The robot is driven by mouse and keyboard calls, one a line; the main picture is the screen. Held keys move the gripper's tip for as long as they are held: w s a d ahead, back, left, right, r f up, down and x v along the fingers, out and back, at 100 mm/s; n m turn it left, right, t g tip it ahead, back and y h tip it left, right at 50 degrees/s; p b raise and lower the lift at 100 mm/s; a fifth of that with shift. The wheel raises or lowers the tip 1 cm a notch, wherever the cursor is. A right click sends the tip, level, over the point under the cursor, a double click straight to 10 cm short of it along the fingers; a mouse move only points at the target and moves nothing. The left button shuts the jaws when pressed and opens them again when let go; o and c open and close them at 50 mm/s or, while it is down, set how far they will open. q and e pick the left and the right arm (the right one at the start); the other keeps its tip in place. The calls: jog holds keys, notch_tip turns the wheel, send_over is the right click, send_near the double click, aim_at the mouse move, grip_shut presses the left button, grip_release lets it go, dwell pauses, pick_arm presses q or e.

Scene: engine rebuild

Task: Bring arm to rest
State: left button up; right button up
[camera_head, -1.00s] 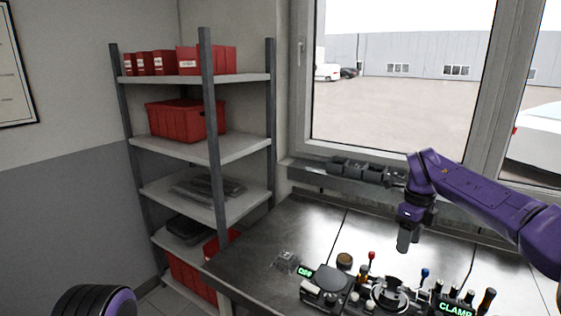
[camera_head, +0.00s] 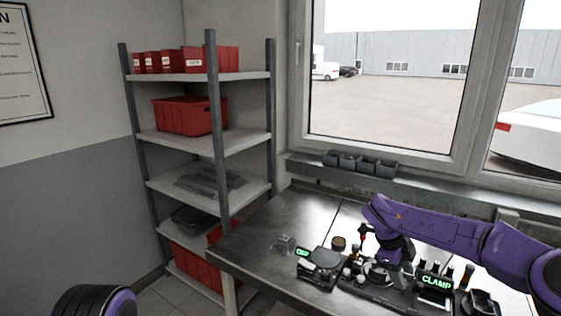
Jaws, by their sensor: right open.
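My right arm, purple, comes in from the right over the workbench (camera_head: 262,243). Its wrist is bent down, and my right gripper (camera_head: 388,264) points down at the clamp fixture (camera_head: 376,285) on the bench. The gripper is open; its fingertips are small and partly merge with the dark fixture behind, so I cannot tell whether they touch it. I see nothing held. Only a rounded dark and purple part of my left arm shows at the bottom left; my left gripper is out of view.
A scale-like device (camera_head: 322,262) with a green display and a lit CLAMP sign (camera_head: 436,282) stand near the fixture, with several upright tools. Small dark bins (camera_head: 362,164) line the window ledge. A shelf rack (camera_head: 212,140) with red boxes stands left. The bench's left part is mostly clear.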

jog(key=s+a+f+n+t+h, duration=0.1)
jog(key=s+f+n+t, duration=0.3)
jog(key=s+f+n, duration=0.6)
jog(key=s+a+f+n+t+h, duration=0.1)
jog(key=s+f+n+t+h, duration=0.2)
jog(key=s+f, duration=0.8)
jog(key=s+f+n+g+y, duration=0.2)
jog(key=s+f+n+y, duration=0.15)
jog(key=s, duration=0.65)
jog(key=s+f+n+g+y, duration=0.15)
jog(key=s+f+n, duration=0.25)
jog(key=s, duration=0.6)
pick_arm(q)
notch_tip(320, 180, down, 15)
jog(key=b, duration=1.4)
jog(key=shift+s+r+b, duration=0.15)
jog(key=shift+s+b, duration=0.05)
jog(key=shift+b, duration=0.2)
pick_arm(e)
notch_tip(320, 180, down, 14)
jog(key=shift+w+d+f+y, duration=0.15)
jog(key=shift+d+f+y, duration=0.1)
jog(key=shift+d+y, duration=0.05)
